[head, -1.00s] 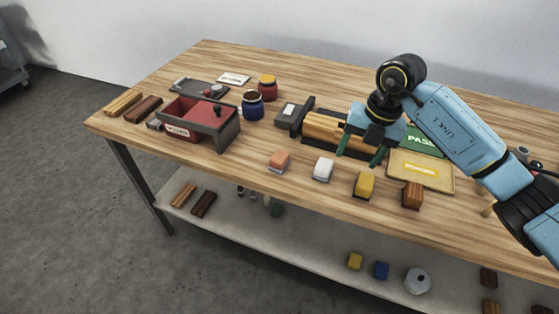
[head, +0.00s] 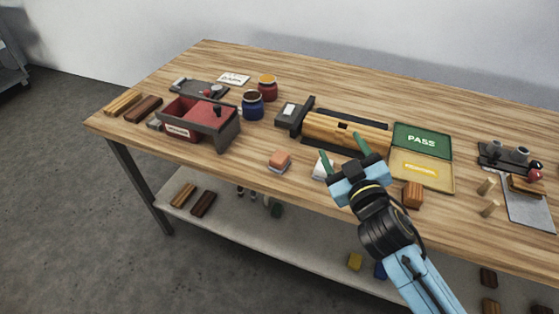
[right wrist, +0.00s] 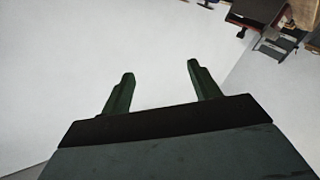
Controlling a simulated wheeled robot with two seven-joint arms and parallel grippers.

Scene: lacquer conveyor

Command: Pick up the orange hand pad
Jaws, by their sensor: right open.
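The orange hand pad (head: 279,160) is a small block with an orange top and a pale lower layer. It sits on the wooden table near its front edge, left of the white pad (head: 318,171). My right gripper (head: 343,158) is open and empty, its two green fingers pointing toward the back of the table. It is to the right of the orange pad, apart from it, and partly covers the white pad. In the right wrist view the open green fingers (right wrist: 158,88) show against a pale wall, with nothing between them. My left gripper is out of view.
A red-lined box (head: 230,135) stands left of the pad. A wooden roller conveyor (head: 330,128) lies behind it. A wooden block (head: 413,194) and the green PASS mat (head: 422,150) are to the right. Bare wood surrounds the orange pad.

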